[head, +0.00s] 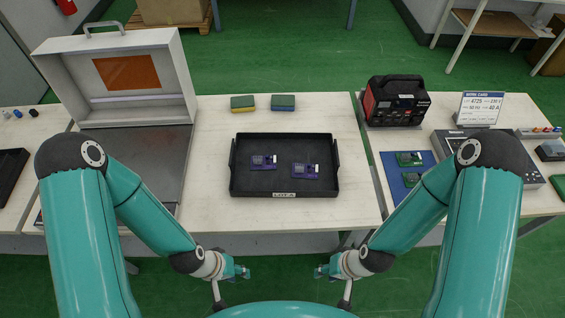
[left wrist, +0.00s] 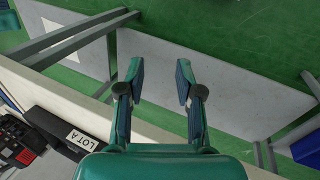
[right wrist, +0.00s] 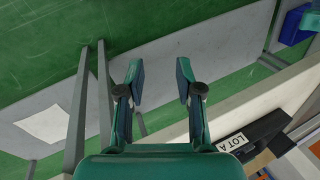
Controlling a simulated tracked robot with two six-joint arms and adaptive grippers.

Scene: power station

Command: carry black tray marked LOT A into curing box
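The black tray (head: 284,190) marked LOT A lies flat on the middle of the white table, its label on the near edge and a raised handle at each side. Two purple circuit boards lie in it, one left (head: 263,162) and one right (head: 305,170). The curing box (head: 135,155) stands left of the tray with its lid raised, showing an orange window. My left gripper (head: 243,272) and right gripper (head: 321,271) are in front of the table, apart from the tray. The left wrist view (left wrist: 160,82) and right wrist view (right wrist: 158,82) show both open and empty.
A right-hand table holds a red-black power unit (head: 396,100), a work card (head: 480,107) and green boards on a blue mat (head: 390,175). The tabletop between box and tray is clear.

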